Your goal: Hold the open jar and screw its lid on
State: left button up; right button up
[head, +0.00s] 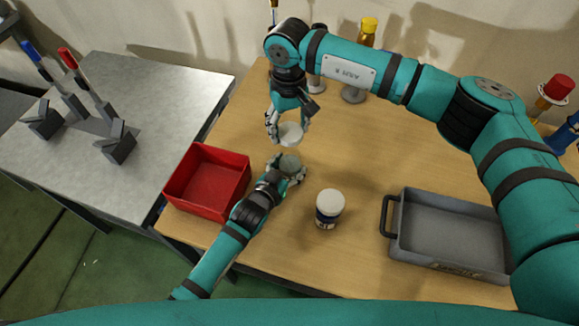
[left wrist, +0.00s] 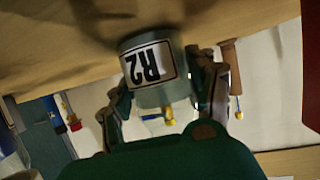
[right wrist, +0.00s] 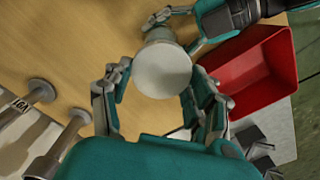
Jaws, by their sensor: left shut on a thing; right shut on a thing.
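The open jar (head: 289,164) is a small greyish, see-through vessel. My left gripper (head: 286,170) is shut around it, just right of the red bin. In the left wrist view, the jar (left wrist: 160,80) shows a white "R2" label, upside down in the picture, between the two fingers. The white round lid (head: 290,134) is held in my right gripper (head: 287,131), which is shut on it and points down. In the right wrist view, the lid (right wrist: 162,72) hides most of the jar (right wrist: 160,36). The lid appears above the jar and apart from it; the exact gap is unclear.
A red bin (head: 193,206) stands left of my left gripper. A white-capped labelled jar (head: 329,207) stands to the right, with a grey handled tray (head: 448,266) beyond. A yellow-capped bottle (head: 367,32) is at the back. Wooden table (head: 350,160) between them is clear.

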aim_at(289, 152)
jog(key=shift+f, duration=2.5)
jog(key=shift+f, duration=0.1)
jog(key=shift+f, duration=0.8)
jog(key=shift+f, duration=0.55)
jog(key=shift+m, duration=0.3)
